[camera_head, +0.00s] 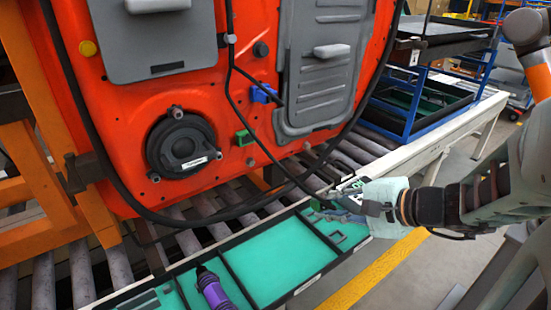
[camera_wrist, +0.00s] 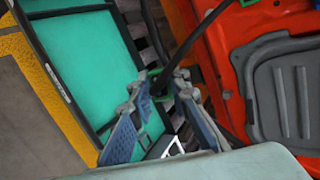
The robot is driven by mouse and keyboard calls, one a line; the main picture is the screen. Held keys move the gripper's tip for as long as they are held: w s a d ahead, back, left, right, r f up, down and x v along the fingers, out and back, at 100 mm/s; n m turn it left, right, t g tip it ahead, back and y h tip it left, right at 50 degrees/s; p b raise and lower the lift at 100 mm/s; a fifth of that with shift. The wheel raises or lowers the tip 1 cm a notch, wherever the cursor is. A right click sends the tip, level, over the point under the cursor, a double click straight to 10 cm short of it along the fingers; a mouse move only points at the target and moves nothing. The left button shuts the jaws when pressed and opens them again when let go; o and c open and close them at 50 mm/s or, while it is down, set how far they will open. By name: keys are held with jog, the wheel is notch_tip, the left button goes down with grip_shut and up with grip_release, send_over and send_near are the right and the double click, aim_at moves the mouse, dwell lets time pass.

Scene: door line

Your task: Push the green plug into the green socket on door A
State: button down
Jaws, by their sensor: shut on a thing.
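The orange door (camera_head: 230,105) fills the middle of the head view. The green socket (camera_head: 244,138) is low on it, right of the round black speaker. My gripper (camera_head: 335,202) is right of and below the socket, apart from the door, above the tray's far end. In the wrist view my gripper (camera_wrist: 166,78) has its fingertips close together around the green plug (camera_wrist: 155,74) on a black cable. The fingers hide part of the plug. A bit of green at the top edge of the wrist view (camera_wrist: 248,2) may be the socket.
A black tray (camera_head: 228,265) with teal foam lies below the door and holds a purple-and-black tool (camera_head: 214,290). The black cable (camera_head: 262,147) hangs across the door's front. A blue connector (camera_head: 264,93) sits above the green socket. Rollers (camera_head: 205,205) run beneath the door.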

jog(key=w+a+r+n+t+y+b, duration=0.1)
jog(key=w+a+r+n+y+b, duration=0.4)
jog(key=a, duration=0.8)
jog(key=shift+w+a+r+y+b, duration=0.15)
jog(key=shift+w+r+y+b, duration=0.65)
jog(key=shift+w+r, duration=0.95)
jog(key=shift+w+a+r+t+b, duration=0.1)
jog(key=shift+w+a+t+b, duration=0.2)
jog(key=shift+w+a+b, duration=0.35)
jog(key=shift+w, duration=0.25)
jog(key=c, duration=1.9)
grip_release()
jog(key=shift+o, duration=0.8)
